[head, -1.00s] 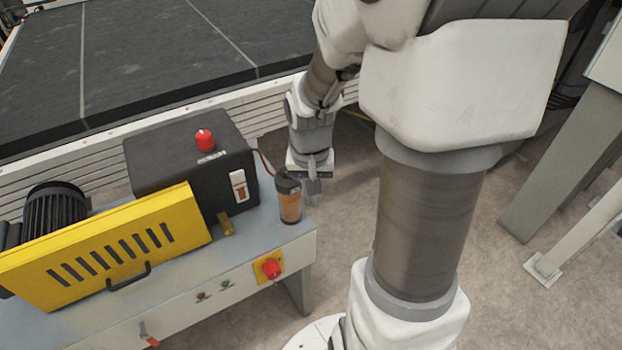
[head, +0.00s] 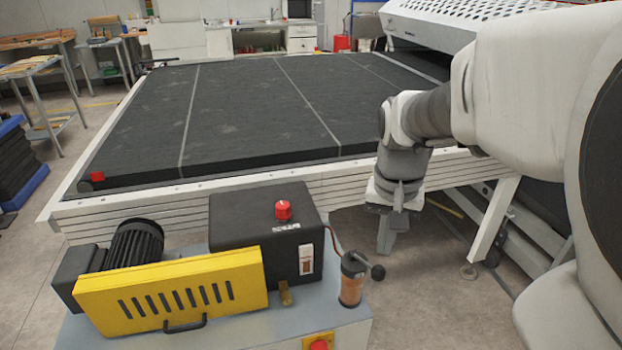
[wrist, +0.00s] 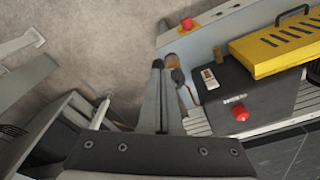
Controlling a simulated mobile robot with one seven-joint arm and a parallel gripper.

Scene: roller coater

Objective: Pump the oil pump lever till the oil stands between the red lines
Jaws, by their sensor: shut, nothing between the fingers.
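The oil pump (head: 352,285), an orange-brown cylinder with a dark top, stands at the right end of the grey bench. Its lever (head: 377,272) ends in a black knob that points right. The sight gauge (head: 306,260), a white frame with a reddish-brown window, is on the black tank; it also shows in the wrist view (wrist: 208,78). The oil level and the red lines are too small to read. My gripper (head: 386,250) is shut and empty, behind the lever and apart from it in the head view. In the wrist view my fingers (wrist: 165,65) partly hide the pump.
The black tank (head: 265,225) with a red cap (head: 283,210) stands left of the pump. A yellow guard (head: 175,290) and a motor (head: 133,245) are further left. A red knob (head: 319,345) is on the bench front. The large conveyor (head: 250,110) lies behind. Floor right of the pump is open.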

